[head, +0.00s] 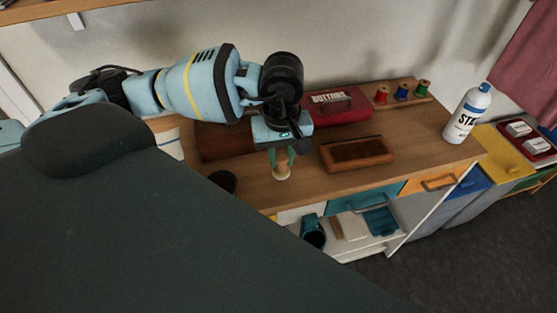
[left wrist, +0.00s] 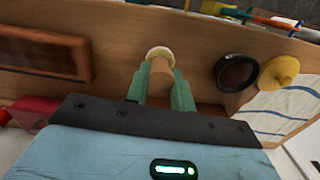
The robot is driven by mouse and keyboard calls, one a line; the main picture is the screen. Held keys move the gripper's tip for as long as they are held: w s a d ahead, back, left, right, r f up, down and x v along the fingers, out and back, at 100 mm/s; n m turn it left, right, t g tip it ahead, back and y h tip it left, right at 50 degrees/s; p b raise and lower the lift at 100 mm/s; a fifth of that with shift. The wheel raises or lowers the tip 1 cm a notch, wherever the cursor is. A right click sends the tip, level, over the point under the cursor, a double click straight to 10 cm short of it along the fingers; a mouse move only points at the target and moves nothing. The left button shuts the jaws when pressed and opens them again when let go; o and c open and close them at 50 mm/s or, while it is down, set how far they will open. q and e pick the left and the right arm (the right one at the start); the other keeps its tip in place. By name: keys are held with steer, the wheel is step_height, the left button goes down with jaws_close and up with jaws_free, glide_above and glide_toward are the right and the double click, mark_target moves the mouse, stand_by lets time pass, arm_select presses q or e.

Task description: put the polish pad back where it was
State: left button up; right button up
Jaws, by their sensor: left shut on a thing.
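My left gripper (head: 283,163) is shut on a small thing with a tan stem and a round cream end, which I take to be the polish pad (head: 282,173). The gripper points down over the front part of the wooden top. In the left wrist view the polish pad (left wrist: 159,54) sits between the green fingers (left wrist: 160,85), cream end outward. I cannot tell whether it touches the wood. A dark round open tin (head: 222,181) is left of the gripper; it also shows in the left wrist view (left wrist: 236,72). My right gripper is not in view.
A yellow knobbed disc (left wrist: 279,72) lies by a striped cloth (left wrist: 280,108).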

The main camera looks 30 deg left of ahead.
mark_target(280, 163)
arm_select(q)
steer(key=shift+w+a+f, duration=0.2)
steer(key=shift+w+a, duration=0.25)
steer(key=shift+a, duration=0.1)
steer(key=shift+f+p, duration=0.3)
steer(key=shift+f, duration=1.35)
steer(key=shift+f, duration=0.15)
steer(key=o, duration=0.9)
step_height(280, 163, up, 12)
steer(key=shift+r, duration=0.2)
steer(key=shift+d, duration=0.1)
